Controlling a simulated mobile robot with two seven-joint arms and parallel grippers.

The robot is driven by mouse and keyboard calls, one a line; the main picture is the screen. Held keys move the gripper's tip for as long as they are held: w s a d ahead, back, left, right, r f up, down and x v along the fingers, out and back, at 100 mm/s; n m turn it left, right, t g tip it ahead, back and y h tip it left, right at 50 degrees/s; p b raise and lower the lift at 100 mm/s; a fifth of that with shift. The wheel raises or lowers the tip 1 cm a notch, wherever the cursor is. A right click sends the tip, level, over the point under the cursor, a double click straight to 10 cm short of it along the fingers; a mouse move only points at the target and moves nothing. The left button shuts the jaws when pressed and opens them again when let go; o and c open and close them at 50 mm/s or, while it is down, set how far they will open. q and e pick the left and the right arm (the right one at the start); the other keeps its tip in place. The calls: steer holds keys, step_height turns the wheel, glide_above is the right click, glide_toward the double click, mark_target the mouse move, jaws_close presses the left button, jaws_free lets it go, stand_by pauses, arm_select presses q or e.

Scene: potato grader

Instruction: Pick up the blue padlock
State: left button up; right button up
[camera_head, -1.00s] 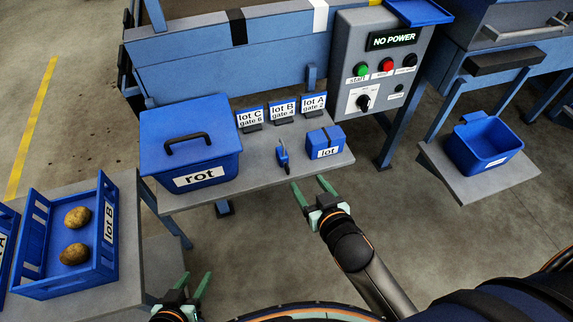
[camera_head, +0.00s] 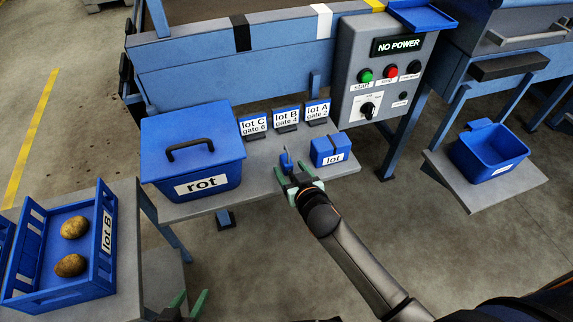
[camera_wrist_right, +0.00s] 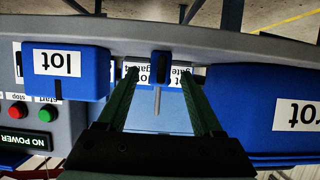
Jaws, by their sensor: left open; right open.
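The small blue padlock (camera_head: 285,161) stands on the grey shelf between the rot bin and the lot box, partly hidden by my right gripper. My right gripper (camera_head: 294,172) is open at the padlock. In the right wrist view, the dark blue padlock body (camera_wrist_right: 162,64) and its thin grey shackle (camera_wrist_right: 157,101) show between the two open green fingers (camera_wrist_right: 161,72), with a gap on both sides. My left gripper (camera_head: 188,301) is open and empty at the bottom edge, away from the shelf.
The blue rot bin (camera_head: 190,150) with a black handle is left of the padlock; the blue lot box (camera_head: 329,149) is close on its right. Several lot cards (camera_head: 286,118) stand behind. The control panel (camera_head: 384,75) reads NO POWER. A lot B crate (camera_head: 105,235) holds two potatoes.

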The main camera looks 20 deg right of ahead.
steer(key=shift+w+f, duration=0.25)
steer(key=shift+w, duration=0.35)
steer(key=shift+c, duration=0.4)
jaws_close()
